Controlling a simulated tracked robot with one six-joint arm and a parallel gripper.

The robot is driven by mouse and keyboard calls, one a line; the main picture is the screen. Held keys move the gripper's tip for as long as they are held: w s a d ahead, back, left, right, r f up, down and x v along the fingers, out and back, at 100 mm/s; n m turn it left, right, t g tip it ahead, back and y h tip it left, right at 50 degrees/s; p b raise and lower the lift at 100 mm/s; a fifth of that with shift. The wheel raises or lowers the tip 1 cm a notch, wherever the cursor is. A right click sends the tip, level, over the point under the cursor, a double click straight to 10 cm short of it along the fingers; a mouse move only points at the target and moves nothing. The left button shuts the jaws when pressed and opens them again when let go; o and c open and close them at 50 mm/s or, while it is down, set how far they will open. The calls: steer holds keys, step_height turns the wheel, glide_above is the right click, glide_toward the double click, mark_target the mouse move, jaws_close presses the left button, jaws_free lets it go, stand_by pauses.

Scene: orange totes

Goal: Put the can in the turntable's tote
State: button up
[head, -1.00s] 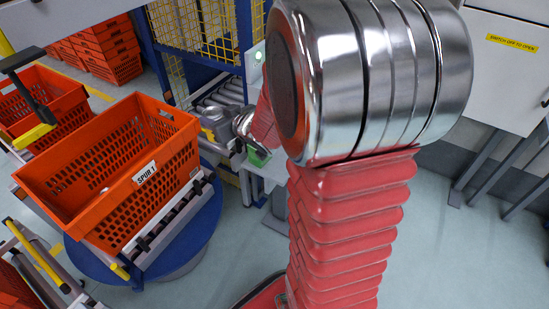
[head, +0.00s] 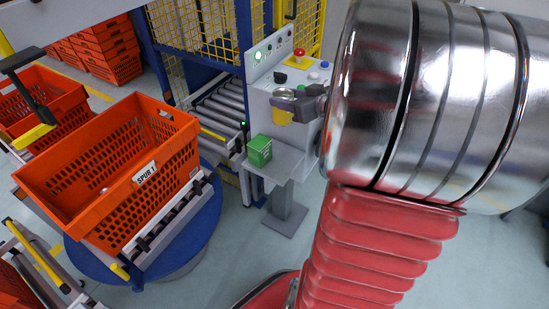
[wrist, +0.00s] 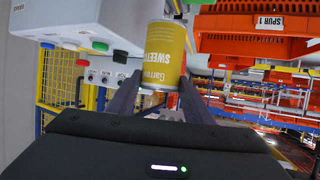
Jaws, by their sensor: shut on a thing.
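The yellow can (head: 282,117), with a silver end, is up at the grey control console. In the wrist view the can (wrist: 164,45) sits between my two dark fingers, its printed label facing the camera. My gripper (wrist: 158,100) is shut on it; in the head view my gripper (head: 300,103) is partly hidden behind my arm. The orange tote marked SPUR 1 (head: 178,162) stands on the blue turntable (head: 190,240) at left, well apart from the can. A small pale thing shows through its mesh.
A green box (head: 259,150) stands on the console's grey shelf (head: 285,160), below the can. The console (head: 262,75) has buttons and a red knob. A roller conveyor (head: 222,105) lies between console and tote. Other orange totes (head: 105,50) stand at the back left.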

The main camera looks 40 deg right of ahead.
step_height(320, 180, down, 14)
steer(key=shift+r, duration=0.15)
stand_by(0.7)
steer(key=shift+f, duration=2.15)
steer(key=o, duration=1.3)
steer(key=shift+f, duration=0.1)
steer(key=v, duration=1.2)
steer(key=shift+d, duration=0.1)
